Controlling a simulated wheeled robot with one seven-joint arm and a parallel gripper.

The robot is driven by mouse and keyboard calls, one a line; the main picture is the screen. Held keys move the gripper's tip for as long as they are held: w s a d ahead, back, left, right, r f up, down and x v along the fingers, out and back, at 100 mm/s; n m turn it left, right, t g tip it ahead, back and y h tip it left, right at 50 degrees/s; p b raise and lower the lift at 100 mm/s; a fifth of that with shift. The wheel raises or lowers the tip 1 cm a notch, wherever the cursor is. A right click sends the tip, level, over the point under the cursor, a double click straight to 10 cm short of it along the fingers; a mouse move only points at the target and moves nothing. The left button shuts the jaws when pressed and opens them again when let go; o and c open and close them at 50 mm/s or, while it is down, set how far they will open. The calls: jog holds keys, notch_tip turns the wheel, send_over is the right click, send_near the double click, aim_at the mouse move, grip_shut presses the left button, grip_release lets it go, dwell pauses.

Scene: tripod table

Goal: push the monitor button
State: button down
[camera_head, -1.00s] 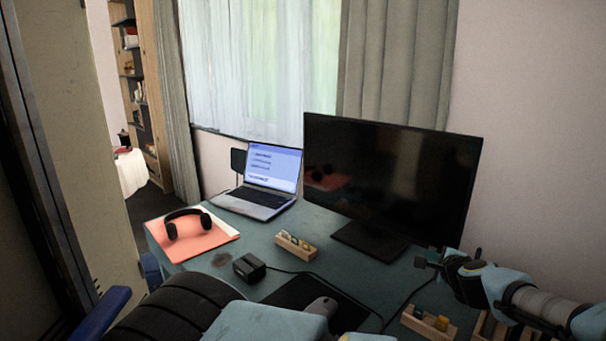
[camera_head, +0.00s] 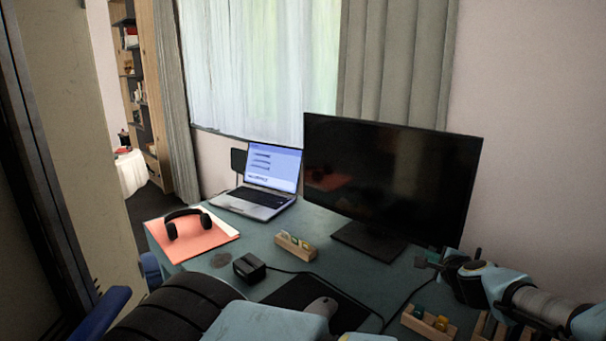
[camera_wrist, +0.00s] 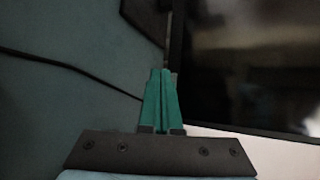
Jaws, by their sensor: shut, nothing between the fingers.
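The monitor (camera_head: 388,180) stands on the desk with a dark screen. Its lower bezel and screen (camera_wrist: 262,70) fill the right of the wrist view. I cannot make out the button in either view. My gripper (camera_head: 422,257) is to the right of the monitor stand (camera_head: 368,242), low near the monitor's bottom right edge. In the wrist view my gripper's green fingers (camera_wrist: 163,75) are together with nothing between them. The fingertips appear beside the monitor's edge; I cannot tell whether they touch it.
The desk (camera_head: 330,222) also holds a laptop (camera_head: 262,185), headphones (camera_head: 186,222) on an orange folder, a black box (camera_head: 249,267), a mouse (camera_head: 322,308) and wooden holders (camera_head: 296,246). A black cable (camera_wrist: 70,68) crosses the desk. An office chair (camera_head: 170,315) stands in front.

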jog(key=shift+w+d, duration=0.1)
jog(key=shift+w, duration=0.05)
dwell(0.5)
jog(key=shift+w+d, duration=0.2)
jog(key=shift+w+d, duration=0.1)
jog(key=shift+d, duration=0.05)
dwell(0.5)
jog(key=shift+s+a, duration=0.45)
dwell(0.3)
jog(key=shift+s+a+p, duration=0.5)
jog(key=shift+s+a, duration=1.55)
jog(key=shift+s, duration=0.15)
